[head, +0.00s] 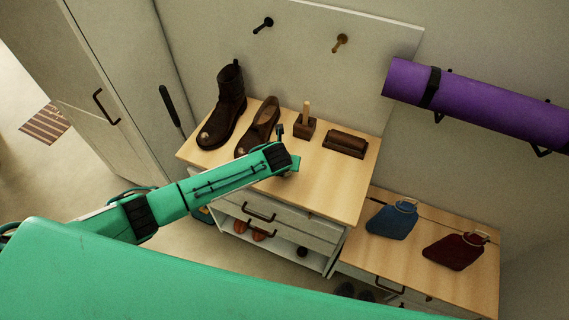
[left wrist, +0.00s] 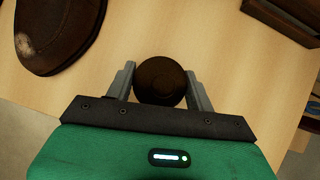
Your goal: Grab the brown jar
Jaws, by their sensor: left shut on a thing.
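The brown jar (left wrist: 161,80) shows in the left wrist view as a dark round top, seen from above. My left gripper (left wrist: 160,72) is shut on it, with one grey finger on each side. The jar is over or on the light wooden top of the cabinet; I cannot tell whether it touches the wood. In the head view my left arm and gripper (head: 284,153) reach over the cabinet's front part and the jar is hidden. My right gripper is not in view.
A brown boot (head: 224,106) and a brown shoe (head: 259,127) stand behind my gripper. A handled wooden block (head: 305,122) and a dark brush (head: 345,144) are to the right. The cabinet top (head: 330,190) is clear at front right. Blue (head: 392,220) and red (head: 455,250) bags lie lower right.

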